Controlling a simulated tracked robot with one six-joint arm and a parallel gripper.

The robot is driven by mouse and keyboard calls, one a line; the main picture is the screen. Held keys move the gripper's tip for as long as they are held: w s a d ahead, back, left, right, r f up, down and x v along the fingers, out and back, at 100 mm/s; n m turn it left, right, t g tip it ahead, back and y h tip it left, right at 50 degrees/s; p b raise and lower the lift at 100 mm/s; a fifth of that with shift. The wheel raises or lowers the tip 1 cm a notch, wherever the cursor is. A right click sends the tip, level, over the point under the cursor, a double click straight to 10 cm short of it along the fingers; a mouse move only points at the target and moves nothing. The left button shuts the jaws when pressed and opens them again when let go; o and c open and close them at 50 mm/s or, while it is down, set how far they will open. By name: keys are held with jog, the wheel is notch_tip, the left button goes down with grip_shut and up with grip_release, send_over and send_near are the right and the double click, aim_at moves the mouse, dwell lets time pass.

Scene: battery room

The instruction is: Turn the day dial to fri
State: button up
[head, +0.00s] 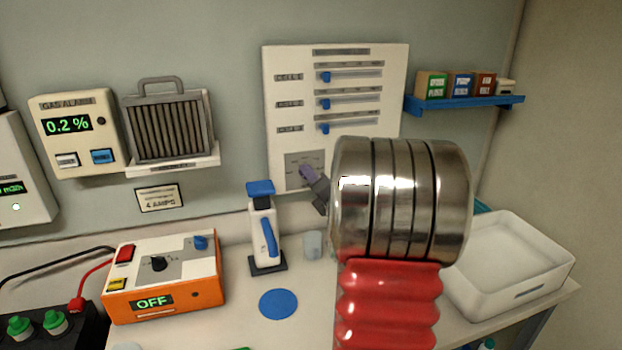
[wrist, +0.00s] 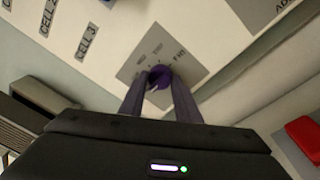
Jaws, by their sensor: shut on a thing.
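The day dial is a purple knob (head: 306,171) on a grey square plate at the bottom left of the white wall panel (head: 390,70). In the wrist view the dial (wrist: 158,75) sits between my fingertips, with small day labels around its far side; one at the right seems to read FRI. My gripper (wrist: 160,90) is shut on the dial, one finger on each side. In the head view my gripper (head: 315,182) reaches the dial from the right, partly hidden by my arm. I cannot tell which day the dial points to.
The panel has several blue sliders above the dial. A white tray (head: 520,262) is at the right; a blue shelf (head: 465,104) holds small boxes.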

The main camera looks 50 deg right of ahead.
jog(key=shift+f+m, duration=0.1)
jog(key=shift+m, duration=0.2)
jog(key=shift+w+a+f+n+g+h, duration=0.15)
jog(key=shift+n+g+h, duration=0.35)
jog(key=shift+n, duration=5.2)
jog(key=shift+s+a+f+n+g+h, duration=0.2)
jog(key=shift+n+h, duration=0.5)
jog(key=shift+n, duration=5)
jog(key=shift+w+a+r+n+g+h, duration=0.15)
jog(key=shift+n+g+h, duration=0.35)
jog(key=shift+n, duration=5.2)
jog(key=shift+d+f, duration=0.1)
